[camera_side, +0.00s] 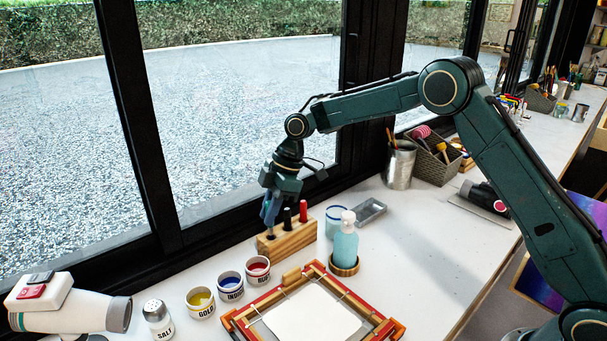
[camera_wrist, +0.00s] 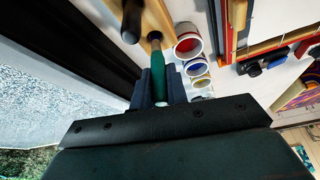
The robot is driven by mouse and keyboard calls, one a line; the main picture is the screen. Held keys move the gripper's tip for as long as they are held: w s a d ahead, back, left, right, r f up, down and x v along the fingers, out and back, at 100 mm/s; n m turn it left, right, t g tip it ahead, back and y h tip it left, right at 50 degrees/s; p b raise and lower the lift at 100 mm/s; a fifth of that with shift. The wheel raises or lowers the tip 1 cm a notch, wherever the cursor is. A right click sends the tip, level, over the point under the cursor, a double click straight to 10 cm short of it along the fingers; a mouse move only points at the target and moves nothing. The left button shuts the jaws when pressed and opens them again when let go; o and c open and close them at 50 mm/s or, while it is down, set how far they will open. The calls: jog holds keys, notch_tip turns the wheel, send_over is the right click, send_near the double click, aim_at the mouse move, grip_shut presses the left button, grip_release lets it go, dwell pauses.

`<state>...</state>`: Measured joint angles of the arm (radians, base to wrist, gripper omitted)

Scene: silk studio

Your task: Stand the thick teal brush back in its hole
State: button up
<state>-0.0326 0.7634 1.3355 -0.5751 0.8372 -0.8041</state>
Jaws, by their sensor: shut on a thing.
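The thick teal brush (camera_wrist: 157,68) is upright between the fingers of my gripper (camera_wrist: 160,92), which is shut on its handle. Its lower metal end meets the top of the wooden brush block (camera_wrist: 158,17) at a hole; how deep it sits I cannot tell. In the side view my gripper (camera_side: 270,212) is over the left end of the block (camera_side: 289,241) and hides most of the brush. A black brush (camera_side: 287,216) and a red brush (camera_side: 303,210) stand in the block to the right. The black one also shows in the wrist view (camera_wrist: 131,22).
Gold (camera_side: 200,303), indigo (camera_side: 231,288) and red (camera_side: 257,271) dye pots stand in front of the block. A teal bottle (camera_side: 345,246) and a jar (camera_side: 336,222) are to its right. A framed screen (camera_side: 312,310) lies in front. The window frame (camera_side: 215,231) is close behind.

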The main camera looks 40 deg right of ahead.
aim_at(271, 235)
jog(key=shift+f, duration=2.1)
dwell(1.7)
jog(key=o, duration=0.9)
jog(key=v, duration=1.3)
jog(key=shift+d+r, duration=0.2)
jog(key=shift+r, duration=0.15)
jog(key=shift+s, duration=0.1)
